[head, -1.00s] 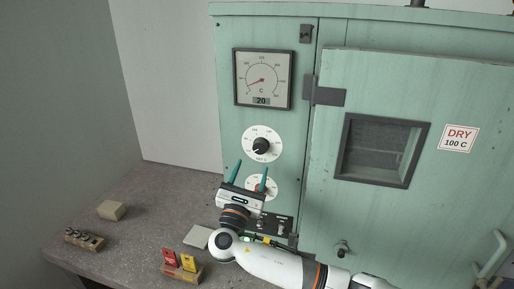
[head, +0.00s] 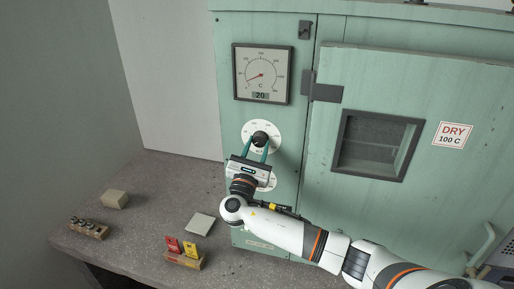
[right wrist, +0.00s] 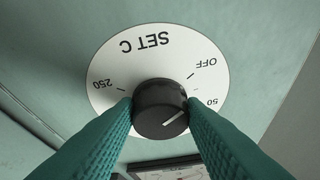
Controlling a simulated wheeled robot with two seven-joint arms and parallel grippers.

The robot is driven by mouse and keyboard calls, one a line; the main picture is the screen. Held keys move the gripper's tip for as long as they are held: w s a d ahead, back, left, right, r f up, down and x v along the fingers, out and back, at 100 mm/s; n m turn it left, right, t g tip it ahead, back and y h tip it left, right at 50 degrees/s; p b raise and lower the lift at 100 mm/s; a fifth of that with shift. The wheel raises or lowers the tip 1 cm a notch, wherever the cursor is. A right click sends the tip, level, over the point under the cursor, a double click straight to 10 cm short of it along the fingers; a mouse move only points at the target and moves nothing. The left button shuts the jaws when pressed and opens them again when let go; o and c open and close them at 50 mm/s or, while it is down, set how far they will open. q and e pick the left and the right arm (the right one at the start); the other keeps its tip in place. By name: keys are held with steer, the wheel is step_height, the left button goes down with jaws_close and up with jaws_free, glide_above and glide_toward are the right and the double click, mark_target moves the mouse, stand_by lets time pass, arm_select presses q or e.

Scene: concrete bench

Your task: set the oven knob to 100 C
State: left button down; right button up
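The oven knob (head: 260,138) is black, on a white dial (head: 272,128) below the gauge on the green oven front. In the right wrist view the knob (right wrist: 160,103) sits on an upside-down dial (right wrist: 112,65) marked SET C, OFF, 50 and 250. Its white pointer line slants up and right, roughly toward OFF. My right gripper (head: 257,147) has its two teal fingers on either side of the knob; in the right wrist view the fingertips (right wrist: 160,108) appear against its sides. My left gripper is in neither view.
The gauge (head: 262,74) displays 20. A second white dial (head: 268,185) is partly hidden behind my gripper. A DRY 100 C label (head: 452,135) is on the oven door. A grey block (head: 115,199), a pale square (head: 199,223) and small holders (head: 88,229) lie on the bench.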

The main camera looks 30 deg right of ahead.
steer(key=shift+f+m+g+b, duration=0.3)
steer(key=shift+m+b, duration=0.4)
steer(key=shift+b, duration=0.2)
steer(key=shift+c, duration=0.3)
steer(key=m+g+b, duration=0.2)
steer(key=m+b, duration=0.2)
steer(key=m+g+h+b, duration=0.1)
steer(key=m+g+b, duration=0.1)
steer(key=m+b, duration=0.2)
steer(key=m+g+b, duration=0.1)
steer(key=m+b, duration=0.3)
steer(key=shift+w+a+r+m+g+h+b, duration=0.2)
steer(key=shift+w+a+m+g+h+b, duration=0.1)
steer(key=shift+w+a+g+b, duration=0.1)
steer(key=m+b, duration=0.1)
steer(key=m+g+b, duration=0.1)
steer(key=m, duration=0.1)
steer(key=m+y+b, duration=0.1)
steer(key=m, duration=0.1)
steer(key=shift+r, duration=0.35)
steer(key=shift+r+m+g+y+b, duration=0.2)
steer(key=shift+m+g+y+b, duration=0.25)
steer(key=shift+m, duration=0.65)
steer(key=shift+r+m+y+b, duration=0.15)
steer(key=shift+m+y+b, duration=0.3)
steer(key=shift+m, duration=0.65)
steer(key=o, duration=1)
steer(key=shift+r, duration=0.1)
